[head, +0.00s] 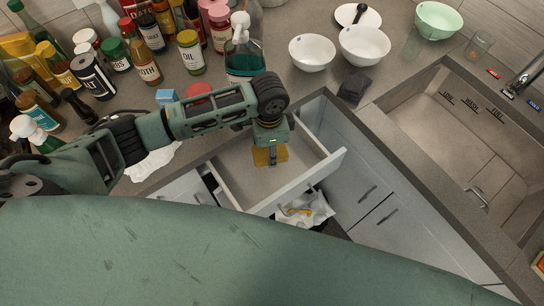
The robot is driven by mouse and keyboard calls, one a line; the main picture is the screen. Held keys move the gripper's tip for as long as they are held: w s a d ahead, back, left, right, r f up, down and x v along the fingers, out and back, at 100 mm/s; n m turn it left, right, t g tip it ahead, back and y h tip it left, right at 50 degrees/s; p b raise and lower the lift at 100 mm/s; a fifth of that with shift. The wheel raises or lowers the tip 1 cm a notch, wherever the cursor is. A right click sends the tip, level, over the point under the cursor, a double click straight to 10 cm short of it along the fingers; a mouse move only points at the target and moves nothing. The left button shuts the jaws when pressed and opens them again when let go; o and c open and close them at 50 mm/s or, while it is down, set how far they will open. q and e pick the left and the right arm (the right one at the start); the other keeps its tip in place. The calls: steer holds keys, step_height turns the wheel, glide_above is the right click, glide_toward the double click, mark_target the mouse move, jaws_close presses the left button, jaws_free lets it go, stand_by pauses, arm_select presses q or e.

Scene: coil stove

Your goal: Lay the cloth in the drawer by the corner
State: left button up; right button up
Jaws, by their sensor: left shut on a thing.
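The drawer (316,170) stands pulled open below the counter edge, and its pale floor looks bare around my gripper. My left gripper (271,151) points down over the drawer's inside and is shut on a mustard-yellow cloth (262,157). The cloth hangs small and flat under the fingers, partly hidden by them. I cannot tell whether it touches the drawer floor. My right gripper is not in view.
Several bottles and jars crowd the counter at left, with a spray bottle (243,58) behind my arm. White bowls (312,53) and a dark folded cloth (353,90) lie behind the drawer. The sink (440,140) is right. A white bag (305,210) sits below the drawer front.

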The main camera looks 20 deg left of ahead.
arm_select(q)
steer(key=f, duration=0.3)
steer(key=shift+s, duration=0.4)
steer(key=f, duration=0.2)
steer(key=shift+w+d+f+p, duration=0.1)
steer(key=shift+w+f+p, duration=0.1)
steer(key=shift+f+p, duration=0.15)
steer(key=shift+f, duration=0.6)
steer(key=o, duration=0.9)
steer(key=shift+o, duration=0.6)
steer(key=shift+r, duration=0.15)
step_height(320, 180, up, 10)
steer(key=shift+r+b, duration=0.2)
steer(key=shift+b, duration=0.35)
steer(key=shift+r, duration=0.7)
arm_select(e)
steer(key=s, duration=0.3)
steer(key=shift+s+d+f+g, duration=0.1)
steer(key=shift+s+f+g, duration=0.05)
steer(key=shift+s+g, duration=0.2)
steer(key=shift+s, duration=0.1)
